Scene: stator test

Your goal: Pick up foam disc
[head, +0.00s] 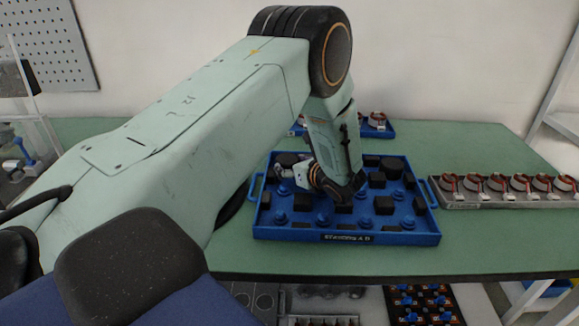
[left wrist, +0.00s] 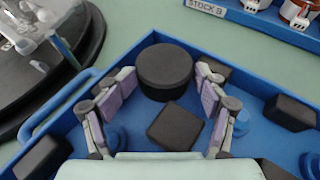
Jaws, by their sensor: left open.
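The black foam disc (left wrist: 165,70) is a short round cylinder in the back corner of the blue tray (left wrist: 83,92), seen in the left wrist view. In the head view the disc (head: 287,159) shows at the tray's back left. My left gripper (left wrist: 167,84) is open, with one finger to the left of the disc and one to its right. The disc lies between and just beyond the fingertips. In the head view the left gripper (head: 283,172) is low over the tray's left side, partly hidden by its own wrist. My right gripper is in neither view.
Black foam blocks (left wrist: 175,126) and blue pegs (head: 321,219) fill the tray. A blue stock tray (left wrist: 267,22) stands behind it. A grey rack of stators (head: 490,196) is to the right. The green table (head: 480,246) is clear in front right.

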